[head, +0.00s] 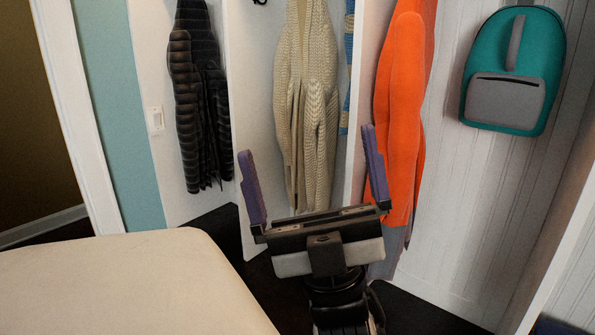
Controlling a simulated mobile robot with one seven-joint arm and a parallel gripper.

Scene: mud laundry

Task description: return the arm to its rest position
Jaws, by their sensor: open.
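My gripper (313,178) is in the lower middle of the head view, at the end of my arm. Its two purple fingers stand wide apart and point up and away toward the hanging clothes. Nothing is between the fingers. The arm below it is partly cut off by the bottom edge of the view.
A beige padded surface (130,285) fills the lower left. Behind the gripper hang a black puffer jacket (195,95), a cream knit cardigan (305,100) and an orange garment (402,90). A teal backpack (515,65) hangs upper right. White partitions divide the closet. Dark floor shows below.

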